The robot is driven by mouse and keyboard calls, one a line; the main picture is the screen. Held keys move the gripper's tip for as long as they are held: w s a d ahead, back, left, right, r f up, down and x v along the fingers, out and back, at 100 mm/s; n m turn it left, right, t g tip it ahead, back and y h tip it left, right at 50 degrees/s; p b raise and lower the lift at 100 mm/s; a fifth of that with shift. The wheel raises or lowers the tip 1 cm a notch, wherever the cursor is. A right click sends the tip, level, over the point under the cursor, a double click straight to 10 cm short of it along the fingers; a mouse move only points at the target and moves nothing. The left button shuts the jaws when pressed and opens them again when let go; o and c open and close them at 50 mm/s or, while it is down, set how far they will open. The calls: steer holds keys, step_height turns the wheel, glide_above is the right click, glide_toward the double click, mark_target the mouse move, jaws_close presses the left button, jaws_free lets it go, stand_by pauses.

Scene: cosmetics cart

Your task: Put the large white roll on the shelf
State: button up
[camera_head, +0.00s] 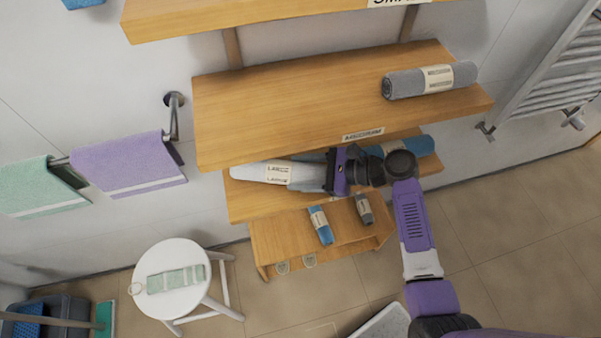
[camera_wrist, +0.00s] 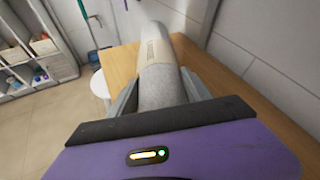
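The large white roll (camera_head: 262,172) lies lengthwise on the lower wooden shelf (camera_head: 243,207), under the medium shelf. In the wrist view the roll (camera_wrist: 157,65) has a beige band and runs away from me between my fingers, over the wood. My gripper (camera_head: 322,172) is at the roll's right end in the head view. In the wrist view my gripper (camera_wrist: 160,78) has one finger on each side of the roll, seemingly touching it. The roll's gripped end is partly hidden. I cannot tell whether the roll's full weight rests on the shelf.
A blue roll (camera_head: 415,146) lies right of my gripper on the same shelf. The medium shelf (camera_head: 290,105) with a grey roll (camera_head: 430,80) is close above my gripper. Small blue (camera_head: 320,225) and grey (camera_head: 364,209) rolls lie below. A white stool (camera_head: 170,255) stands lower left.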

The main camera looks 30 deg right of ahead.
steer(key=o, duration=0.3)
steer(key=v, duration=1.2)
stand_by(0.4)
